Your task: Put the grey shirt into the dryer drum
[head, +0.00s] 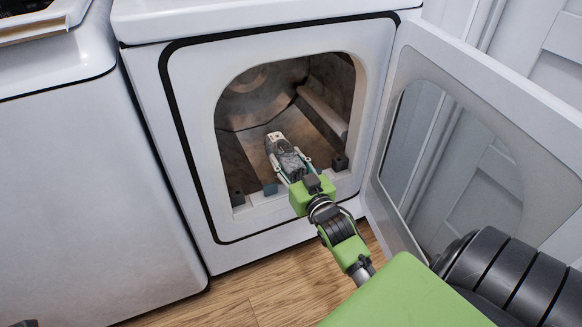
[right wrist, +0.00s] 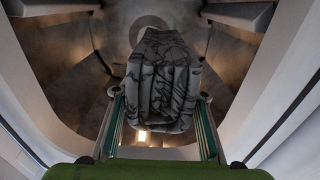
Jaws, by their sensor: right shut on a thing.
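The dryer (head: 145,80) stands in the middle of the head view with its door (head: 480,120) swung open to the right. Its drum (head: 250,110) is a dark metal cavity. My right gripper (head: 287,163) reaches through the door opening and is shut on the grey shirt (head: 291,165). The shirt is a folded, dark-patterned grey bundle. In the right wrist view, the shirt (right wrist: 163,80) sits between the two fingers, with the drum's back wall (right wrist: 150,28) beyond it. I cannot tell whether the shirt touches the drum floor.
The opening's rim (head: 215,125) surrounds my right gripper. The open door stands close to my right arm. Wooden floor (head: 285,295) shows below.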

